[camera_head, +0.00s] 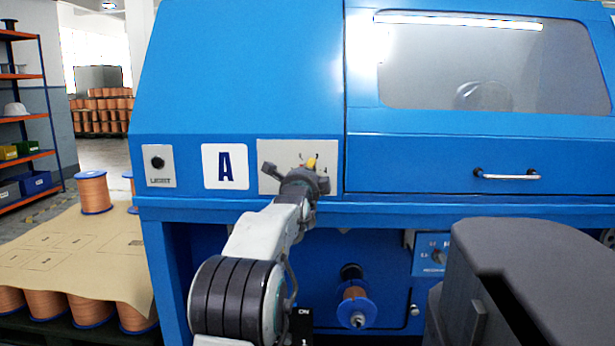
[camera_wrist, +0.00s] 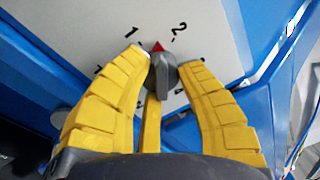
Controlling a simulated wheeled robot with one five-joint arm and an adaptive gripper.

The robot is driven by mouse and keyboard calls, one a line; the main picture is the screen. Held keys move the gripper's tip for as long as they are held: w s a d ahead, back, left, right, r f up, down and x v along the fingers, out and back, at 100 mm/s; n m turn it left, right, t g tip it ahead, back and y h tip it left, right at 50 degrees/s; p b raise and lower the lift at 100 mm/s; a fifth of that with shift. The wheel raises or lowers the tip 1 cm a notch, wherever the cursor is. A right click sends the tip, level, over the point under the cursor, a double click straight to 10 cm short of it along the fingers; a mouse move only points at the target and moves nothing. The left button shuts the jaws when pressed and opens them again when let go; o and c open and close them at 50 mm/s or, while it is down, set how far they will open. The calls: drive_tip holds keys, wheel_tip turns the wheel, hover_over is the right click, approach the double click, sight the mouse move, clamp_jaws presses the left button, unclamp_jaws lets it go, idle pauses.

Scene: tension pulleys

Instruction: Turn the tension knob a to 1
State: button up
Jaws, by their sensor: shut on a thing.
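The tension knob a (camera_wrist: 163,78) is a dark grey knob with a red pointer, on a light dial plate (camera_wrist: 215,30) in the wrist view. The red pointer points between the printed 1 and 2. My gripper (camera_wrist: 164,66) has its yellow fingers on both sides of the knob and is shut on it. In the head view my gripper (camera_head: 311,164) is at the grey dial plate (camera_head: 270,150), right of the letter A sign (camera_head: 225,166). My arm and gripper hide the knob there.
A light switch plate (camera_head: 159,166) is left of the A sign. A door handle (camera_head: 507,176) sticks out at the right. A copper spool (camera_head: 356,303) hangs below in the blue machine (camera_head: 245,70). A pallet of spools (camera_head: 60,250) stands at the left.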

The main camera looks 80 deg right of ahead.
drive_tip(key=shift+s+f, duration=0.15)
drive_tip(key=shift+f, duration=0.05)
drive_tip(key=o, duration=0.9)
drive_tip(key=shift+s+d, duration=0.1)
drive_tip(key=o, duration=0.3)
drive_tip(key=shift+r, duration=0.1)
drive_tip(key=shift+w, duration=0.2)
drive_tip(key=shift+a+f, duration=0.15)
drive_tip(key=shift+a, duration=2.9)
drive_tip(key=shift+a+f, duration=0.15)
drive_tip(key=shift+a, duration=2.85)
drive_tip(key=shift+o, duration=0.2)
